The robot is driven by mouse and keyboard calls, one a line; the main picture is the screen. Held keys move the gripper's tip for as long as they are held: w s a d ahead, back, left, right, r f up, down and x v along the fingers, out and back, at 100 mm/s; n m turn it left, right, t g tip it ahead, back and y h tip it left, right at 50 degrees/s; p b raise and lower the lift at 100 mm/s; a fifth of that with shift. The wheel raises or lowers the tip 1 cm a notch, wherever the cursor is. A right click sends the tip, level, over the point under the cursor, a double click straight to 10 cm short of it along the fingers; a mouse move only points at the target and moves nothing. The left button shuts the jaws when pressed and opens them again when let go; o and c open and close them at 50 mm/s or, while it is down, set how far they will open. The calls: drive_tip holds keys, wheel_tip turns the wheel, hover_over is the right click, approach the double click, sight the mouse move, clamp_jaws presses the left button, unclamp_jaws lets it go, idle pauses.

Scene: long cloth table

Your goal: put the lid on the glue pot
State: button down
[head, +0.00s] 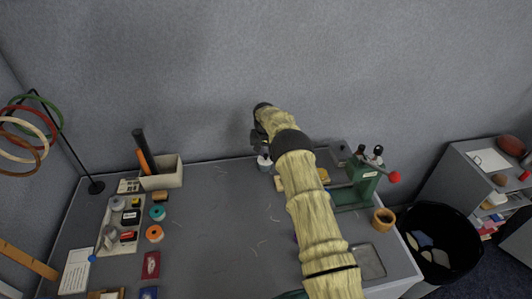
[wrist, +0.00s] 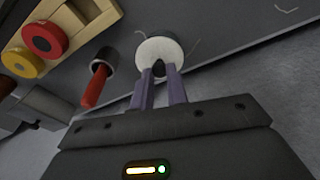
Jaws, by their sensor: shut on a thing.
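My gripper (wrist: 160,80) has its two purple fingers closed on the dark knob of a white round lid (wrist: 150,48). The lid's disc faces the wrist camera just beyond the fingertips. In the head view my gripper is at the far end of my arm, near the back edge of the table, and its fingers are hard to make out. A small pale pot-like thing (head: 264,163) shows just below it, partly hidden by my arm. I cannot tell whether it is the glue pot, or whether the lid touches it.
A red-handled tool with a dark collar (wrist: 97,83) is close left of my fingers. A wooden block (wrist: 62,17) with red and yellow discs is beyond it. A green press (head: 358,185) stands to the right. A pale box (head: 163,175) stands back left. The table's middle is mostly clear.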

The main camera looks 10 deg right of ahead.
drive_tip(key=shift+w, duration=0.25)
drive_tip(key=shift+w+a+r, duration=0.15)
drive_tip(key=shift+w+r, duration=0.1)
drive_tip(key=shift+r, duration=0.2)
idle(1.4)
drive_tip(key=shift+f+b, duration=0.1)
drive_tip(key=shift+b, duration=0.4)
idle(0.6)
idle(0.4)
drive_tip(key=c, duration=0.8)
unclamp_jaws()
drive_tip(key=shift+c, duration=0.2)
wheel_tip(320, 180, up, 7)
drive_tip(key=p, duration=0.4)
idle(0.4)
